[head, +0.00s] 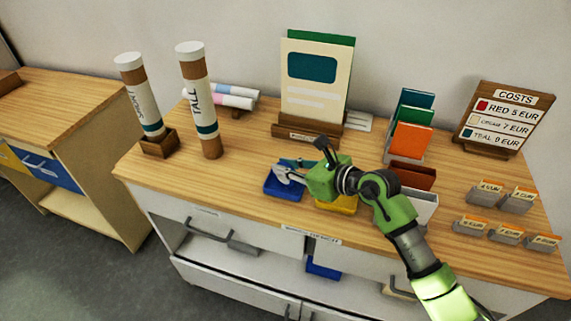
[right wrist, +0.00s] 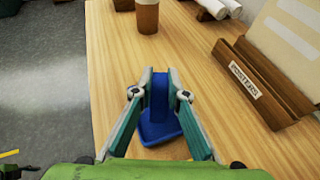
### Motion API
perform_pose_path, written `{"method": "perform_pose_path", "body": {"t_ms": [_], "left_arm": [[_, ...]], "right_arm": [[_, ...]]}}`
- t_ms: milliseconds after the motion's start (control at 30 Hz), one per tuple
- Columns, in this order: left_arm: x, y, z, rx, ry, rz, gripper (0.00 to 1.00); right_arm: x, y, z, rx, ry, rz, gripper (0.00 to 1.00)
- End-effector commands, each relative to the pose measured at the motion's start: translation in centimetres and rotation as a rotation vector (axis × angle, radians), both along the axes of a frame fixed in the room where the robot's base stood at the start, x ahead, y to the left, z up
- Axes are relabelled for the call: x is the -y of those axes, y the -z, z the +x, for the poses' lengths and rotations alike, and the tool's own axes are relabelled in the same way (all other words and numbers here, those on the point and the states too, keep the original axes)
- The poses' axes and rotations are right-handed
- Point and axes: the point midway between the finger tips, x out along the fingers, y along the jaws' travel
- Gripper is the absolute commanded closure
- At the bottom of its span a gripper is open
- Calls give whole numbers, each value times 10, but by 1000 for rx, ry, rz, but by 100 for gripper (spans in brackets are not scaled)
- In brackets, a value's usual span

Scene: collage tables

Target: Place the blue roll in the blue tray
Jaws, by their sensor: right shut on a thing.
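My right gripper (head: 280,172) is over the blue tray (head: 271,191) near the table's front edge. I cannot tell whether the roll touches the tray. In the head view the roll is hidden by the fingers. My left gripper is not in view.
A yellow tray (head: 345,208) sits under my right wrist. A poster stand (head: 307,133) is behind, with card holders (head: 410,140) to its right. Price tags (head: 505,232) are at right. Wood between tubes and tray is clear.

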Motion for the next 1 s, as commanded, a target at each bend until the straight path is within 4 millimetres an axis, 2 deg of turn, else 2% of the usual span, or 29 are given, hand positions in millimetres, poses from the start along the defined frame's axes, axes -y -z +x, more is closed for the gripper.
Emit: {"method": "perform_pose_path", "body": {"t_ms": [433, 467, 500, 533, 900, 1000], "left_arm": [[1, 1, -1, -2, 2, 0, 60], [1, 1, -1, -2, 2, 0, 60], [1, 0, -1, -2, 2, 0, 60], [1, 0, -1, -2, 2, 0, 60], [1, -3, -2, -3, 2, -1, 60], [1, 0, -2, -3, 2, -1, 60]], "right_arm": [[0, 10, 0, 2, 0, 2, 100], [0, 9, 0, 2, 0, 2, 81], [0, 8, 0, 2, 0, 2, 71], [0, 8, 0, 2, 0, 2, 69], [0, 4, 0, 2, 0, 2, 69], [7, 3, -4, 3, 1, 0, 69]]}}
